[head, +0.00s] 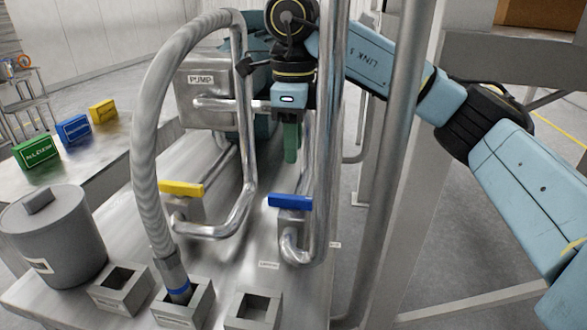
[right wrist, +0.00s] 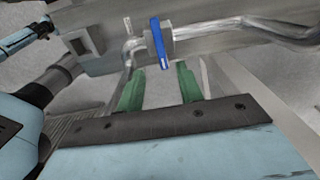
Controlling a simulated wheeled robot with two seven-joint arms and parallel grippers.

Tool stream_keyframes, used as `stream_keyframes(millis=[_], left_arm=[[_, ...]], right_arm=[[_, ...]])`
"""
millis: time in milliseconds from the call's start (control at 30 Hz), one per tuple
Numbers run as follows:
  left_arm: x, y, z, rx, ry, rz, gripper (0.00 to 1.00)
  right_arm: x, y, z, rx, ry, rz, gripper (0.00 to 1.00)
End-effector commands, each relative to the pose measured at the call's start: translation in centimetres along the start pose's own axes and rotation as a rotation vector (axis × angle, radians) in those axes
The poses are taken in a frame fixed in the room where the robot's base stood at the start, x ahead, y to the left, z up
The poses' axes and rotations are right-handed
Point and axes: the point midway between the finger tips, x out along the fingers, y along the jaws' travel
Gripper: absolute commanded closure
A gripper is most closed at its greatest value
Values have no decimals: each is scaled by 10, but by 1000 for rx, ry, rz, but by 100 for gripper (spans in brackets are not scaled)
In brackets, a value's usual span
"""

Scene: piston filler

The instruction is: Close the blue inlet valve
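The blue inlet valve handle (head: 290,202) sits on the low pipe at the front middle of the machine and lies roughly across the picture. In the right wrist view the blue handle (right wrist: 158,43) shows narrow, just beyond the fingertips. My right gripper (head: 291,142) is above and behind the handle in the head view, its green fingers pointing down, partly beside the vertical pipe. In the right wrist view its two green fingers (right wrist: 160,84) are apart with nothing between them. The gripper is not touching the handle. My left gripper is not in view.
A tall steel pipe (head: 329,130) stands close to the right gripper. A yellow valve handle (head: 181,188), a ribbed hose (head: 148,130) and a pump box (head: 207,92) are to the left. A grey lidded pot (head: 52,240) and square sockets (head: 253,310) line the front.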

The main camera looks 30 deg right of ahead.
Motion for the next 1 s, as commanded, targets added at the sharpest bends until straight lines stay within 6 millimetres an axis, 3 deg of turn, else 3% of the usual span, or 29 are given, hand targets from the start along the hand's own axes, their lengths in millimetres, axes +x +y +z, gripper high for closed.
stream_keyframes(millis=[200,800,1000], left_arm=[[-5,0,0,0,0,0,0],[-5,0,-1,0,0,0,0],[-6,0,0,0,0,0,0]], right_arm=[[-23,0,0,-1,0,0,64],[-25,0,0,3,-4,5,64],[-30,9,2,162,-171,171,64]])
